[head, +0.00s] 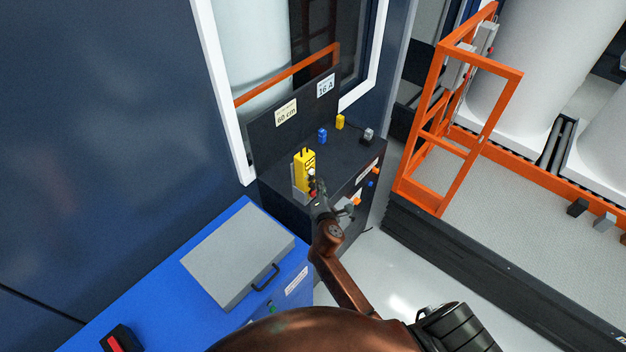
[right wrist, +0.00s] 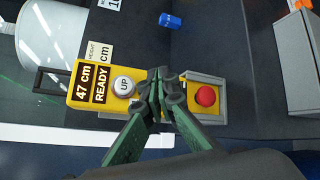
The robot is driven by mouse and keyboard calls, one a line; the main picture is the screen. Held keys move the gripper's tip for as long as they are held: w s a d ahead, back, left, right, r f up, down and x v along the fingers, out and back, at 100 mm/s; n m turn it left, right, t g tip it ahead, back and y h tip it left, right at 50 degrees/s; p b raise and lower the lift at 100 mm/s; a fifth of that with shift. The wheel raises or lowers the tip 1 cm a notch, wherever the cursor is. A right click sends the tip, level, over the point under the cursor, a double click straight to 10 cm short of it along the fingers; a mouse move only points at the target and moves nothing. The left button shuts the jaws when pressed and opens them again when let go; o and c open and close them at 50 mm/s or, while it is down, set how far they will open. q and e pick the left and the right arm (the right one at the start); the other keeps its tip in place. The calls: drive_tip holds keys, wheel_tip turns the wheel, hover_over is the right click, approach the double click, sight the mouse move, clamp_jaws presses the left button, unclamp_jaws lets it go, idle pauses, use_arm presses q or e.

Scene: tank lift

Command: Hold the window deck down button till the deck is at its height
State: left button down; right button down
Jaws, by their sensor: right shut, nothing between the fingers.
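The yellow control box (head: 304,172) stands in a grey holder on the dark console by the window. In the right wrist view its display (right wrist: 92,83) reads "47 cm READY". The white UP button (right wrist: 124,86) and a red round button (right wrist: 206,96) are in sight. My right gripper (head: 317,188) is shut and empty at the box. In the right wrist view its fingertips (right wrist: 160,84) lie between the UP and red buttons. They cover that part of the box, so no down button shows, and I cannot tell whether they touch it. My left gripper is not in view.
A height card (head: 286,113) reads "60 cm" and another card (head: 326,86) reads "16 A". Small blue (head: 322,136) and yellow (head: 340,122) items stand on the console. A blue cabinet (head: 215,225) is at left. An orange rail frame (head: 437,130) stands at right.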

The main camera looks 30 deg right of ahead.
drive_tip(key=shift+w, duration=0.1)
drive_tip(key=shift+w+a, duration=0.2)
drive_tip(key=shift+w, duration=0.1)
drive_tip(key=shift+w+a, duration=0.2)
drive_tip(key=shift+w, duration=0.3)
idle(3.6)
drive_tip(key=shift+s, duration=0.1)
idle(1.5)
drive_tip(key=shift+s+d+p, duration=0.3)
drive_tip(key=shift+s+d, duration=0.1)
drive_tip(key=shift+s, duration=0.4)
drive_tip(key=shift+s+d+p, duration=0.25)
drive_tip(key=shift+s+d, duration=0.05)
drive_tip(key=shift+s, duration=0.5)
drive_tip(key=shift+s+d+p, duration=0.25)
drive_tip(key=shift+s+d, duration=0.1)
drive_tip(key=shift+s, duration=0.4)
drive_tip(key=shift+s+d+p, duration=0.25)
drive_tip(key=shift+s+d, duration=0.05)
drive_tip(key=shift+s, duration=0.5)
